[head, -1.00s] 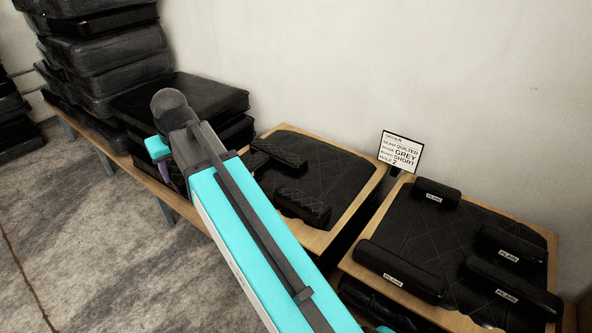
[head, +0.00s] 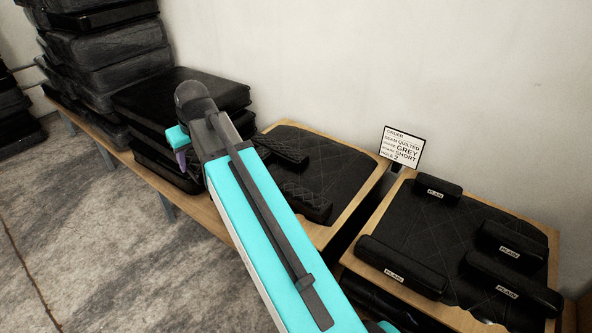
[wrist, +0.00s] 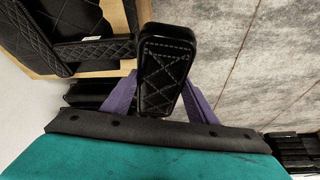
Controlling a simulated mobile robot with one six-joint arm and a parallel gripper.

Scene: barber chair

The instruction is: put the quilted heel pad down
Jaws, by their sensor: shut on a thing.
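The quilted heel pad (wrist: 163,75) is a black block with diamond stitching and a stitched border. In the wrist view it stands between the purple fingers of my gripper (wrist: 163,100), which is shut on it. In the head view only a purple bit of my gripper (head: 182,160) shows, left of the left wooden board; the held pad is hidden there. Two other black quilted pads (head: 305,203) lie on the quilted cushion (head: 325,165) of the left board. A quilted pad with a white label (wrist: 95,52) shows at upper left in the wrist view.
The right board (head: 552,250) carries several pads labelled plain. Black cushions (head: 180,95) are stacked on the bench at left, close to my arm. Open floor (head: 90,240) lies in front.

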